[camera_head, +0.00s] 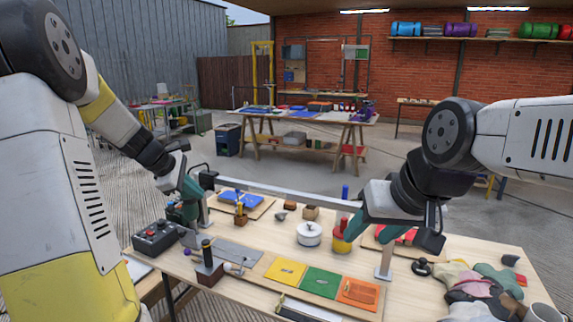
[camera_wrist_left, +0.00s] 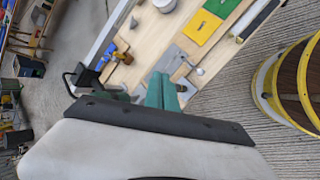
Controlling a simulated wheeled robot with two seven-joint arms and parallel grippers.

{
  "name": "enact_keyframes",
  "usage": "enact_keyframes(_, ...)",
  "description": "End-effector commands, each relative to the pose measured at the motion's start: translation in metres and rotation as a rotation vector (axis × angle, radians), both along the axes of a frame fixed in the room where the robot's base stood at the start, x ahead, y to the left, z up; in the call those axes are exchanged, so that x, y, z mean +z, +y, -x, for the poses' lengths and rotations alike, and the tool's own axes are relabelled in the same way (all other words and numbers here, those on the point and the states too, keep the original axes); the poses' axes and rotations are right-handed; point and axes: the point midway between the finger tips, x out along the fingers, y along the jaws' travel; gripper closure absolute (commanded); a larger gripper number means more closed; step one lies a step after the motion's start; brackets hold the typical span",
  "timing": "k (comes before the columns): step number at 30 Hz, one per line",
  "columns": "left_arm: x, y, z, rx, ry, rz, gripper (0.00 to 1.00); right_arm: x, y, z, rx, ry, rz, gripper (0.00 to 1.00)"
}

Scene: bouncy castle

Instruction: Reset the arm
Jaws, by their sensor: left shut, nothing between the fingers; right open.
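My left arm comes in from the left in the head view. Its gripper (camera_head: 184,212), with dark green fingers, hangs over the left side of the wooden table (camera_head: 225,286), near a black control box. In the left wrist view the two green fingers (camera_wrist_left: 164,90) are close together with nothing between them. My right arm comes in from the right. Its gripper (camera_head: 347,237), also with green fingers, points down and left over the table, near a red and yellow object (camera_head: 341,244). It is open; the arm partly hides what lies behind it.
The control box (camera_head: 158,236) with knobs stands at the table's left. A white round pot (camera_head: 309,234), yellow, green and orange panels (camera_head: 319,283) and a crumpled cloth pile (camera_head: 480,290) lie on the table. A metal rail (camera_head: 285,192) spans its back. Another table (camera_head: 310,118) stands behind.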

Motion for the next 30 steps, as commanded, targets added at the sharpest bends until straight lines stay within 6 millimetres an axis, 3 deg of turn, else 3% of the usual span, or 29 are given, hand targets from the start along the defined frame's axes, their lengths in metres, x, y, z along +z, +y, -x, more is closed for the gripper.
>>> enact_keyframes(1, 0.021, -0.023, 0.021, -0.108, -0.036, -0.078, 1.00, 0.000, 0.000, 0.000, 0.000, 0.000, 0.000, 0.49)
enact_keyframes(6, 0.059, -0.076, 0.096, -0.472, -0.145, -0.337, 1.00, 0.000, 0.000, 0.000, 0.000, 0.000, 0.000, 0.49)
enact_keyframes(12, 0.077, -0.112, 0.190, -0.873, -0.278, -0.630, 1.00, 0.000, 0.000, 0.000, 0.000, 0.000, 0.000, 0.49)
enact_keyframes(16, 0.076, -0.121, 0.240, -1.089, -0.354, -0.794, 1.00, 0.000, 0.000, 0.000, 0.000, 0.000, 0.000, 0.49)
enact_keyframes(22, 0.067, -0.122, 0.280, -1.280, -0.421, -0.944, 1.00, 0.000, 0.000, 0.000, 0.000, 0.000, 0.000, 0.49)
enact_keyframes(30, 0.065, -0.122, 0.286, -1.312, -0.431, -0.970, 1.00, 0.000, 0.000, 0.000, 0.000, 0.000, 0.000, 0.49)
